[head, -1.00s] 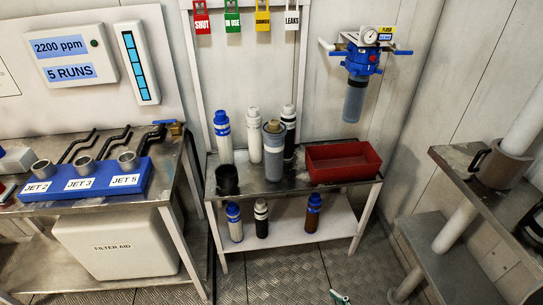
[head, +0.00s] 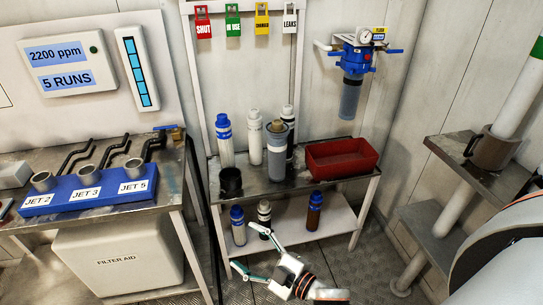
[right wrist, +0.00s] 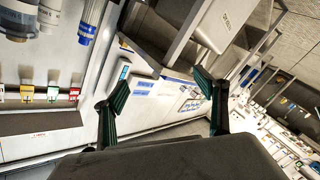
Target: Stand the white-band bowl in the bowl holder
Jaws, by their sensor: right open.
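A grey bowl (head: 277,153) with a tan top and a pale band stands upright on the metal table; I take it for the white-band bowl. It seems to show at the upper left of the right wrist view (right wrist: 17,20). The black, open-topped cup (head: 230,181) at the table's front left looks like the bowl holder, and no bowl stands up out of it. My right gripper (head: 248,248) is open and empty, low in front of the table and apart from both. Its two fingers show spread in the right wrist view (right wrist: 163,105). My left gripper is out of view.
Other cartridges crowd the bowl, including a blue-capped one (head: 224,140) and a white one (head: 255,138). A red tray (head: 341,160) fills the table's right side. Several cartridges stand on the lower shelf (head: 285,235). A blue jet rack (head: 88,195) is at left.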

